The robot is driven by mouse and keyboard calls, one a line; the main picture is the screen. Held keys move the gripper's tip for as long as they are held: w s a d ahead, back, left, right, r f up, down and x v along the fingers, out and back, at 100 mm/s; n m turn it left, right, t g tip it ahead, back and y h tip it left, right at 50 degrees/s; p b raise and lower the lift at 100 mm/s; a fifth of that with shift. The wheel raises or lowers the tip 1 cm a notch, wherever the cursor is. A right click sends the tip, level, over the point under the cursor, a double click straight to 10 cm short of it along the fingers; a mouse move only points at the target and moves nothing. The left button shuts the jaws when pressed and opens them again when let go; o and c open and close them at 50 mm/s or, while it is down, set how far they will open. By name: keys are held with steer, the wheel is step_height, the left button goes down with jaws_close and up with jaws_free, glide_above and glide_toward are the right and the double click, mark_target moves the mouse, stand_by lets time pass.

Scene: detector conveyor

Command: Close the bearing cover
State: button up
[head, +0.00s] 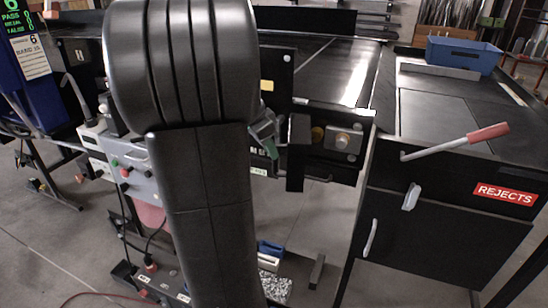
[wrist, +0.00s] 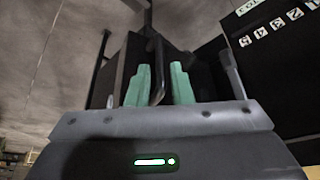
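The bearing cover appears to be the dark upright plate (head: 297,152) at the near end of the conveyor in the head view, standing out beside the bearing housing (head: 343,140). It looks swung open. My gripper (head: 268,140) is just left of this plate, mostly hidden behind my arm. In the wrist view its two teal fingers (wrist: 159,88) are apart. A thin dark bar (wrist: 157,70), perhaps the cover's handle, runs between them, with narrow gaps beside it. I cannot tell whether either finger touches it. A dark block (wrist: 120,68) stands behind the fingers.
A black rejects cabinet (head: 430,200) with a red-handled lever (head: 465,142) stands to the right. A blue bin (head: 463,55) rests on top. A grey control box (head: 135,170) with buttons is at left. Floor is open at lower left.

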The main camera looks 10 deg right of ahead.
mark_target(275, 171)
steer(key=shift+x, duration=2.15)
steer(key=shift+c, duration=0.4)
jaws_close()
steer(key=s+d+n+t+y+p, duration=0.1)
steer(key=d+n, duration=0.6)
steer(key=d, duration=1.2)
steer(key=shift+s+d+t+y, duration=0.25)
steer(key=shift+s+t, duration=0.45)
steer(key=shift+s, duration=0.4)
